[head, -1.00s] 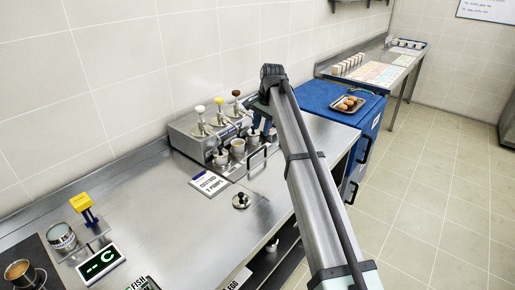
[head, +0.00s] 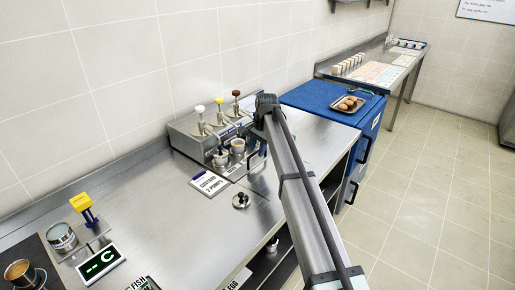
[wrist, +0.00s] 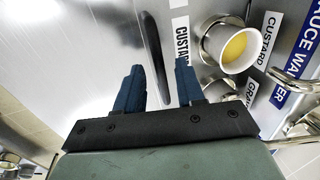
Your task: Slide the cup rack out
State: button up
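The cup rack (head: 236,171) sits in front of the three-pump dispenser (head: 213,131) on the steel counter, with small cups on it. In the wrist view, a white cup (wrist: 236,46) with yellow contents stands by a CUSTARD label, and another cup (wrist: 217,91) is partly hidden by a finger. The rack's dark handle bar (wrist: 153,42) runs between my fingertips. My gripper (wrist: 159,66) is open, with a gap on each side of the bar. In the head view my gripper (head: 259,146) is at the rack's handle, partly hidden by my arm.
A card reading CUSTARD 2 PUMPS (head: 209,184) lies left of the rack. A small dark-knobbed lid (head: 241,200) lies in front on the counter. A blue-topped cabinet with an egg tray (head: 345,111) stands beyond.

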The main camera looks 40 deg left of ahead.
grip_shut()
dwell(0.6)
